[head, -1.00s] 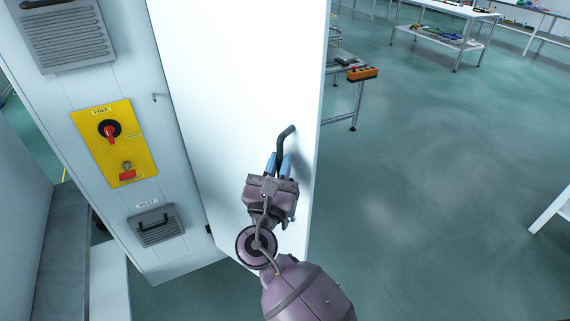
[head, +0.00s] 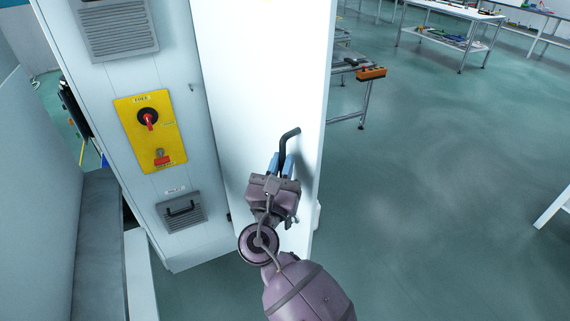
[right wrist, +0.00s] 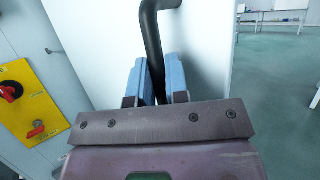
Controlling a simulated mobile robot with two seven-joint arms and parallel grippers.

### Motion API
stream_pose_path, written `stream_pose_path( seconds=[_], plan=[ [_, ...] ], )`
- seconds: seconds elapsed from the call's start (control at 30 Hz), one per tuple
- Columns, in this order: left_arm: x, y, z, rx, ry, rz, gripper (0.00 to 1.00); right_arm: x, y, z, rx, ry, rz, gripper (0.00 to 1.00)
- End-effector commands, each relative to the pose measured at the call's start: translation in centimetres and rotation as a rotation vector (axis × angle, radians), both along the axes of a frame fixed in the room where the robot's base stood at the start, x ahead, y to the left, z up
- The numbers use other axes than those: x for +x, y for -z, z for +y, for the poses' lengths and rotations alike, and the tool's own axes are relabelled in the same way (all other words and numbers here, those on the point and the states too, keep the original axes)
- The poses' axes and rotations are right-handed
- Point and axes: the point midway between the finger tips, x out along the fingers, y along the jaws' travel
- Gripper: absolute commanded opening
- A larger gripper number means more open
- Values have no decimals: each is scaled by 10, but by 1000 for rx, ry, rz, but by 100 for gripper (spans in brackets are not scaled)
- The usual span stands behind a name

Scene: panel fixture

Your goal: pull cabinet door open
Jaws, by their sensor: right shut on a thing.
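The white cabinet door (head: 250,80) fills the middle of the head view, and its face also shows in the right wrist view (right wrist: 100,40). A dark bent handle (head: 289,138) stands on the door near its right edge. My right gripper (head: 281,165) is shut on the handle, with a blue finger on each side of its bar. In the right wrist view the handle (right wrist: 151,40) runs down between the two blue fingers (right wrist: 160,82). The handle's lower end is hidden by the gripper. My left gripper is not in view.
The cabinet's side panel left of the door carries a yellow switch plate (head: 150,131) with a red knob, and grey vents (head: 118,28). A metal table (head: 350,75) with an orange box (head: 371,73) stands behind the door. Green floor (head: 430,190) to the right is clear.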

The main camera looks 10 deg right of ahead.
Motion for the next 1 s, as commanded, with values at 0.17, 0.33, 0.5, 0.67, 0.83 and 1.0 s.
stream_pose_path(
  seconds=[0.17,0.33,0.5,0.67,0.83,1.0],
  plan=[
    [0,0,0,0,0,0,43,2,-3,4,-4,-10,-5,0],
    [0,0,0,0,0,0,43,2,-4,4,-3,-10,-5,0],
    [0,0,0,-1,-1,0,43,2,-4,4,-3,-11,-5,0],
    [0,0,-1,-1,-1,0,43,2,-4,4,-3,-11,-6,18],
    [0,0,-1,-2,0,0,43,2,-3,3,-2,-8,-5,39],
    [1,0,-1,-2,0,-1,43,2,-2,2,-1,-5,-3,39]
  ],
)
